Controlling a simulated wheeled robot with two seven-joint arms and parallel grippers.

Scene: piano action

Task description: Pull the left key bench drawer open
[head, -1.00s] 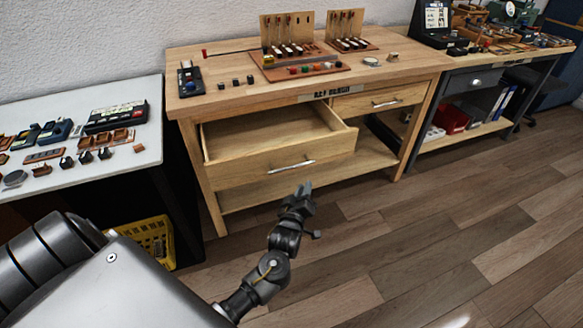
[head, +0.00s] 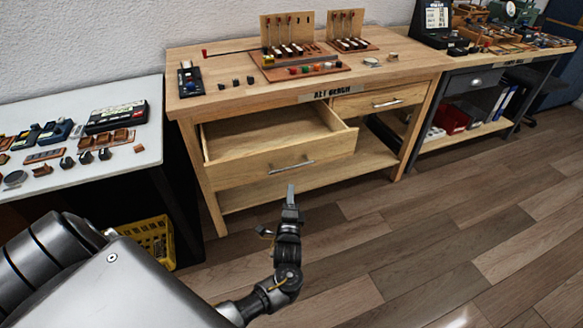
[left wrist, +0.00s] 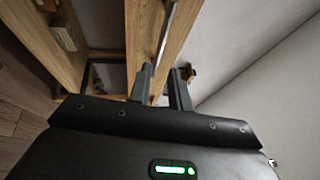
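The left key bench drawer (head: 262,168) stands pulled out of the wooden bench, its empty inside showing from above. Its silver bar handle (head: 291,167) is on the front panel; the bar also shows in the left wrist view (left wrist: 166,35). My left gripper (head: 290,190) is in front of and just below the handle, pointing toward the drawer front. In the left wrist view its two fingers (left wrist: 162,84) are apart, with the bar lined up toward the gap. Nothing is held between them. My right gripper is not in view.
The right drawer (head: 380,101) is shut. Key models (head: 290,48) and small parts stand on the bench top (head: 220,62). A white table (head: 75,162) with parts is at left, a yellow crate (head: 150,238) below. The floor (head: 400,240) in front is clear.

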